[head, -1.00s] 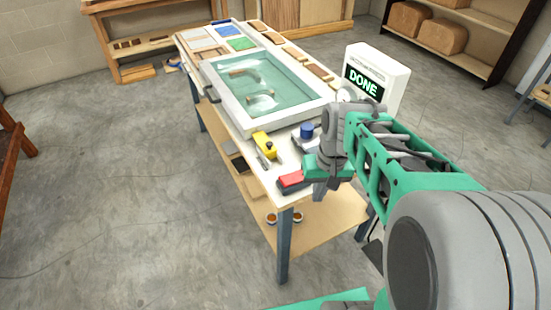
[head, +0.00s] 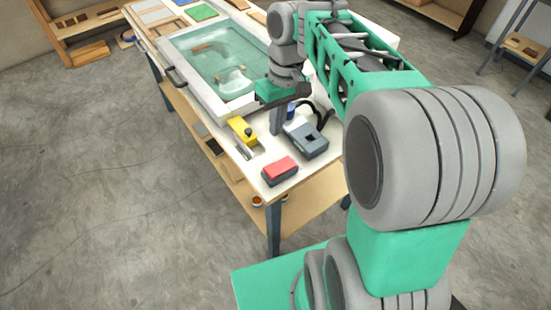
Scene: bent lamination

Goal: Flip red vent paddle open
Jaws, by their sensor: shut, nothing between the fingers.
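The red vent paddle (head: 279,168) is a red block on a dark base, at the near corner of the white-topped workbench (head: 252,170). Whether it is tilted is too small to tell. My gripper (head: 276,131) points down over the bench, behind the red paddle and apart from it. Its fingers are together with nothing between them. The fingertips are beside the grey box (head: 306,140) with a dark slot and the yellow tool (head: 242,130). I cannot tell whether they touch the bench.
A blue knob (head: 291,110) and a black hose are close to my gripper, partly hidden. The framed press with a teal sheet (head: 222,73) fills the bench behind. Colored sample sheets lie at the far end. Open concrete floor (head: 100,170) is to the left.

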